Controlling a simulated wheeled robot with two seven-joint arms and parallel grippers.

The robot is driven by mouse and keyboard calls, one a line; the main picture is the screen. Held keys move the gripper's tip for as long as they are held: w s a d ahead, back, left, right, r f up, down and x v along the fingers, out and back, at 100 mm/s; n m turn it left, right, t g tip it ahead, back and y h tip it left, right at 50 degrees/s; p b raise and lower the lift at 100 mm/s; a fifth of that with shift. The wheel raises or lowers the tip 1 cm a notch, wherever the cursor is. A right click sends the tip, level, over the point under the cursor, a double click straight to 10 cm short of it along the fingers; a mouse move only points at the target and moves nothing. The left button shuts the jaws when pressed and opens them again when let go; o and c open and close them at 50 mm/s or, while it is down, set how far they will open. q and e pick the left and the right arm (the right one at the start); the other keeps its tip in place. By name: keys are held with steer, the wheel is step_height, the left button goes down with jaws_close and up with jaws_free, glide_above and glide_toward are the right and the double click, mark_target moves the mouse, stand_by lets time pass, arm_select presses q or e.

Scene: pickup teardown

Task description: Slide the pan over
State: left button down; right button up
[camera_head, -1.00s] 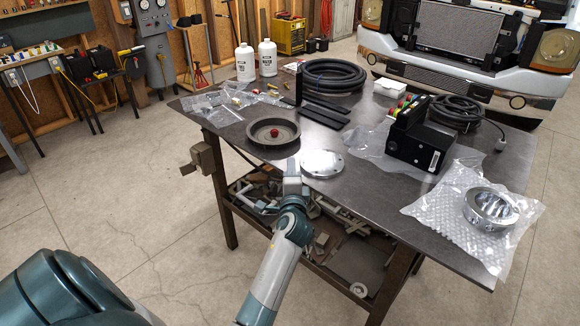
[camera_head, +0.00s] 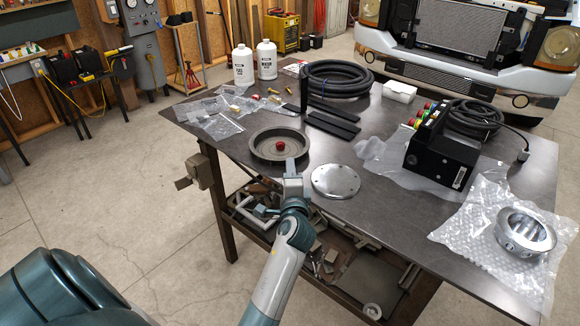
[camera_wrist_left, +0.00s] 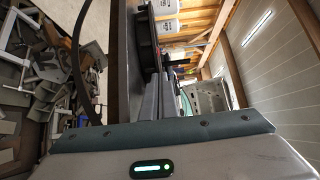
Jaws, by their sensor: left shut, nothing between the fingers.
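The pan (camera_head: 264,156) is a round dark grey dish with a raised rim and a red knob-like piece (camera_head: 281,146) at its middle. It lies flat on the dark workbench (camera_head: 225,150), near the left front edge. My left gripper (camera_head: 291,166) is shut and empty at the pan's near right rim. I cannot tell whether the fingertips touch it. In the left wrist view the grey fingers (camera_wrist_left: 160,98) point along the bench towards a dark rim (camera_wrist_left: 147,42) that looks like the pan's. My right gripper is not in view.
A silver disc (camera_head: 336,181) lies just right of the gripper. Black flat bars (camera_head: 330,124), coiled hose (camera_head: 337,78) and two white bottles (camera_head: 243,66) stand behind. Bagged parts (camera_head: 222,118) lie at the left. A black box (camera_head: 441,155) and a chrome ring (camera_head: 524,232) are at the right.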

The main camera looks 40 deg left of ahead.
mark_target(263, 156)
arm_select(q)
steer(key=shift+w, duration=0.1)
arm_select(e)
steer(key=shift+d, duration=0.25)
arm_select(q)
steer(key=shift+a+r, duration=0.1)
steer(key=shift+a, duration=0.35)
steer(key=a, duration=0.2)
steer(key=a+p, duration=0.1)
steer(key=shift+w+a+r, duration=0.2)
steer(key=shift+a, duration=0.2)
steer(key=a, duration=0.4)
steer(key=a+p, duration=0.1)
steer(key=a, duration=0.1)
steer(key=shift+w+a+f, duration=0.2)
steer(key=shift+w+a, duration=0.05)
steer(key=shift+w, duration=0.15)
steer(key=shift+f, duration=0.15)
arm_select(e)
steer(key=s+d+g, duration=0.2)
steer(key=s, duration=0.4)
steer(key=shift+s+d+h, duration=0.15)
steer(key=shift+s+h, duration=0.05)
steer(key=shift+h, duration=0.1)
arm_select(q)
steer(key=shift+d, duration=0.1)
